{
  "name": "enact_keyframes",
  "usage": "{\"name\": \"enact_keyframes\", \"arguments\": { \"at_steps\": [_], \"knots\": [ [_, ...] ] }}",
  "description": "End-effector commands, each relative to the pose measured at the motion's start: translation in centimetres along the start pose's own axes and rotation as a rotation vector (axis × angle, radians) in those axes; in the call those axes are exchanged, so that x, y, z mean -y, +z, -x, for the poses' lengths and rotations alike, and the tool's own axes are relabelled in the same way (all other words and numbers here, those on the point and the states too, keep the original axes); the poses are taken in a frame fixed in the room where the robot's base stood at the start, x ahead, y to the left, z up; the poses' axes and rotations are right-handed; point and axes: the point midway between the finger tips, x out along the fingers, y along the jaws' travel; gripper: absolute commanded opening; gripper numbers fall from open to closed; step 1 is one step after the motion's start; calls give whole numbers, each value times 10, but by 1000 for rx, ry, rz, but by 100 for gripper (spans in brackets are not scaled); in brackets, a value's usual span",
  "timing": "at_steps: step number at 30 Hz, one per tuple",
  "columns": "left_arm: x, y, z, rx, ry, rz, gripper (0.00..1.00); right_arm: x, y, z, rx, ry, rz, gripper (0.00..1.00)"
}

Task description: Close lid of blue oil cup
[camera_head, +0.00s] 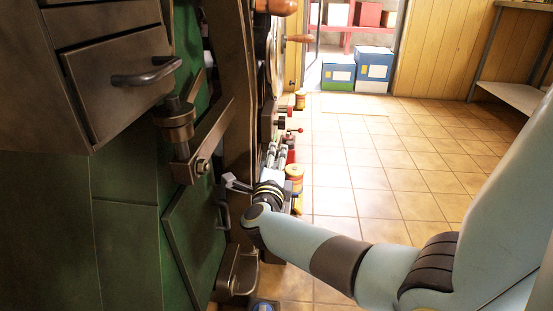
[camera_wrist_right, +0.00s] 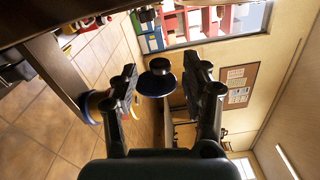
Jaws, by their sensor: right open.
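In the right wrist view, a dark blue disc with a black knob (camera_wrist_right: 155,84), which looks like the lid of the blue oil cup, shows between the fingers of my open right gripper (camera_wrist_right: 163,84). I cannot tell whether it touches either finger. A blue-rimmed round part (camera_wrist_right: 93,107), perhaps the cup, sits left of the left finger, at the end of a brown bar. In the head view my right gripper (camera_head: 266,187) is beside the machine, with its fingertips hard to make out. The blue cup cannot be made out clearly there. My left gripper is out of view.
The green and brown machine (camera_head: 125,210) fills the left, with a protruding drawer handle (camera_head: 146,75) and levers. Yellow-red spools (camera_head: 295,172) stand just beyond the gripper. Tiled floor (camera_head: 390,170) is clear to the right. Blue and green crates (camera_head: 373,68) stand far back.

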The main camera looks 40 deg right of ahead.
Motion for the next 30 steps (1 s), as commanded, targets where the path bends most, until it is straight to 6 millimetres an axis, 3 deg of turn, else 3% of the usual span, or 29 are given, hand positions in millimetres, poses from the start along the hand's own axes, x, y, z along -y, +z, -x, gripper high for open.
{"name": "enact_keyframes", "arguments": {
  "at_steps": [6, 17, 27, 30],
  "knots": [
    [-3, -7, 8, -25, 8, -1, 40, -2, -1, -27, 0, 1, 4, 47],
    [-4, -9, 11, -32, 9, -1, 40, 0, 0, -32, 1, 1, 2, 46],
    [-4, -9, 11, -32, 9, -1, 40, -2, 0, -31, 1, 4, 3, 1],
    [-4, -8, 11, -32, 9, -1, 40, -2, 0, -31, 1, 5, 3, 0]
  ]
}}
